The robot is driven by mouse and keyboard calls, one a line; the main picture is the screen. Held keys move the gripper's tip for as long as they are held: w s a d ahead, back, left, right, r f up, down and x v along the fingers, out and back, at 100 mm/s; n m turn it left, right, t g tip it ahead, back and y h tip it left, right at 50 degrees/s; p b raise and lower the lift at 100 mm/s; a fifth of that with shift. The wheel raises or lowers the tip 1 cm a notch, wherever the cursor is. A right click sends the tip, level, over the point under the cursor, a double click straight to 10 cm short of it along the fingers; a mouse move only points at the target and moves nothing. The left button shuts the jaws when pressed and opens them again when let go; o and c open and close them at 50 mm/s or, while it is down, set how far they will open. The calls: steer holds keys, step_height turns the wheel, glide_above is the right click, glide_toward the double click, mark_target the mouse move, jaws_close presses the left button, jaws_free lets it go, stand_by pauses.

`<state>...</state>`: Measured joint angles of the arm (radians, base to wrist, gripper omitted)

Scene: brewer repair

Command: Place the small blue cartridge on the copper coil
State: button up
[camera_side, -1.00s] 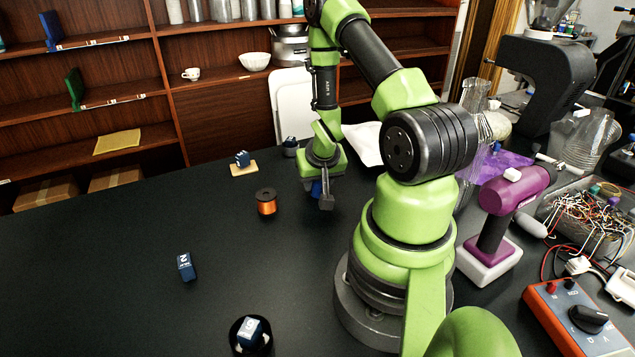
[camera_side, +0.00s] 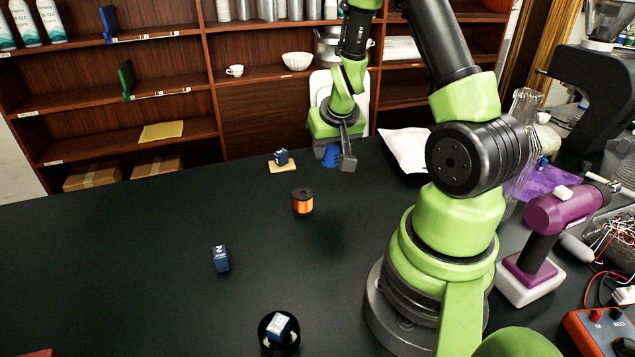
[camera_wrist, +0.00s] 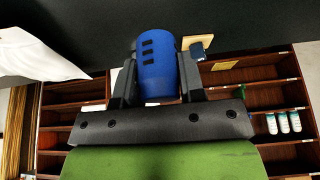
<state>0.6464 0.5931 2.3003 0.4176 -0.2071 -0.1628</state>
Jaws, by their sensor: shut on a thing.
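The small blue cartridge (camera_side: 331,156) is held between the fingers of my gripper (camera_side: 339,158), above the dark table. In the wrist view the cartridge (camera_wrist: 157,65) is a bright blue rounded body with dark slots on its side, with the dark fingers of my gripper (camera_wrist: 158,82) closed on both sides of it. The copper coil (camera_side: 302,203), a black-ended spool with orange winding, stands upright on the table. It is nearer the side camera and to the left of my gripper, apart from it. I cannot make out the coil in the wrist view.
A dark blue block sits on a tan pad (camera_side: 282,167) behind the coil. Another dark blue block (camera_side: 221,258) stands at front left. A third block (camera_side: 280,326) sits in a round black holder (camera_side: 266,336). A purple tool (camera_side: 560,212) stands right.

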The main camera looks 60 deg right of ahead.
steer(key=n, duration=0.2)
glide_above(301, 191)
steer(key=shift+s+d+f+y, duration=0.15)
steer(key=shift+y, duration=0.15)
steer(key=shift+f+t, duration=0.3)
steer(key=shift+f, duration=2.15)
steer(key=shift+f, duration=0.2)
steer(key=o, duration=0.9)
steer(key=shift+r, duration=0.15)
